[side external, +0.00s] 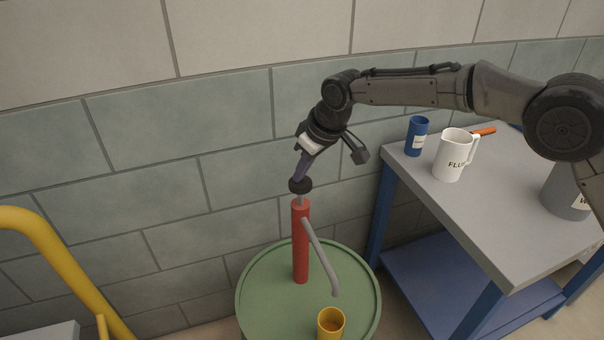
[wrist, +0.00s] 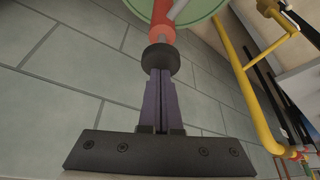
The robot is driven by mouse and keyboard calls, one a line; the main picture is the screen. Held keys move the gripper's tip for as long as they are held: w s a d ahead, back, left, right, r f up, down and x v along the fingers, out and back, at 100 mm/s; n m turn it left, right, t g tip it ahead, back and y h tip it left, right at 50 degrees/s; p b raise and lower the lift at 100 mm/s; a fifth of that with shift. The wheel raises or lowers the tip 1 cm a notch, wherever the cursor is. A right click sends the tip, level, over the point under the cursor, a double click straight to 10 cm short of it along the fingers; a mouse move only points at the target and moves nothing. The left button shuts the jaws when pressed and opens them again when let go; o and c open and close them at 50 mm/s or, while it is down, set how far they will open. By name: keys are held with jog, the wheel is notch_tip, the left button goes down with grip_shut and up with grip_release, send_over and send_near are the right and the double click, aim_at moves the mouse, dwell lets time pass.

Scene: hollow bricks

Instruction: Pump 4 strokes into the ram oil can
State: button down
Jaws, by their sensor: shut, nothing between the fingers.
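A red hand pump (side external: 300,245) stands upright on the green drum (side external: 262,300). Its black knob (side external: 300,186) sits on a short grey rod at the top, and a grey spout slopes down to the right. A yellow can (side external: 331,321) stands on the drum lid near the spout's end. My gripper (side external: 298,176) points down at the knob, with its fingers shut and empty. In the wrist view the fingertips of my gripper (wrist: 161,72) meet the knob (wrist: 160,60); they look in contact with its top.
A grey-topped bench (side external: 480,215) on blue legs stands to the right. It holds a blue cup (side external: 416,137), a white jug (side external: 452,157), an orange-handled tool (side external: 483,131) and a grey container (side external: 566,192). A yellow rail (side external: 55,255) is at left. A block wall is behind.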

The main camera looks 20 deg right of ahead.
aim_at(302, 182)
jog(key=shift+s+f, duration=0.1)
jog(key=shift+f, duration=1.5)
jog(key=shift+r, duration=3)
notch_tip(302, 182, up, 6)
